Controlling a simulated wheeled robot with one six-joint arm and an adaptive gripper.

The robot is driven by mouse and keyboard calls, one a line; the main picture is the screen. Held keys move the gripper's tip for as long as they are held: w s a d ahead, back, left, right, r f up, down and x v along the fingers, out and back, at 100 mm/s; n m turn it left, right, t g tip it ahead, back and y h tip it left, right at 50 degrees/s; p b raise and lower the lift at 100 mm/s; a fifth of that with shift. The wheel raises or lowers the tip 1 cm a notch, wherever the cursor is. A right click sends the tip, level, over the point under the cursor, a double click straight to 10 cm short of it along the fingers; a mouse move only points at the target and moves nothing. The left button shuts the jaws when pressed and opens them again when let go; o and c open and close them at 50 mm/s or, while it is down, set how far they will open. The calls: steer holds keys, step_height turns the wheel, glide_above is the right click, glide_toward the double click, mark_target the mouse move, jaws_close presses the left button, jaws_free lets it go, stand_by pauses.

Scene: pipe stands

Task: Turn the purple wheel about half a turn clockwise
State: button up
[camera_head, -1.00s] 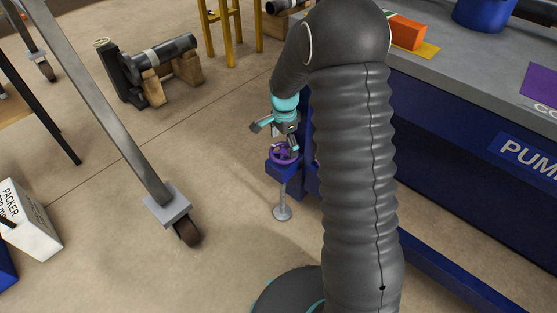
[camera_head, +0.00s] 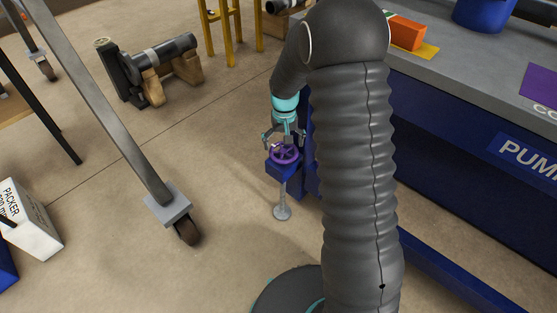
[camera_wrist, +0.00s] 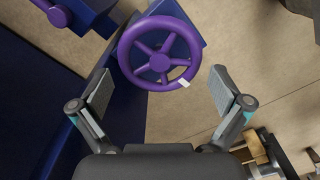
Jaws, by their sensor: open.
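The purple wheel (camera_head: 286,153) sits on a blue block on a thin stand beside the blue bench. It has several spokes and a round hub. In the wrist view the purple wheel (camera_wrist: 160,64) faces me, with a small white mark on its lower right rim. My gripper (camera_wrist: 164,92) is open, one finger to the lower left of the wheel and one to the lower right. Neither finger visibly touches the rim. In the head view my gripper (camera_head: 284,138) is at the wheel, its fingers spread to either side.
The blue bench (camera_head: 450,160) stands right of the wheel. A grey frame leg on a caster (camera_head: 168,204) and a white box (camera_head: 30,222) stand left. Open floor lies between.

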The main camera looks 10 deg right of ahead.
steer(key=shift+f+b, duration=0.7)
steer(key=shift+f, duration=0.4)
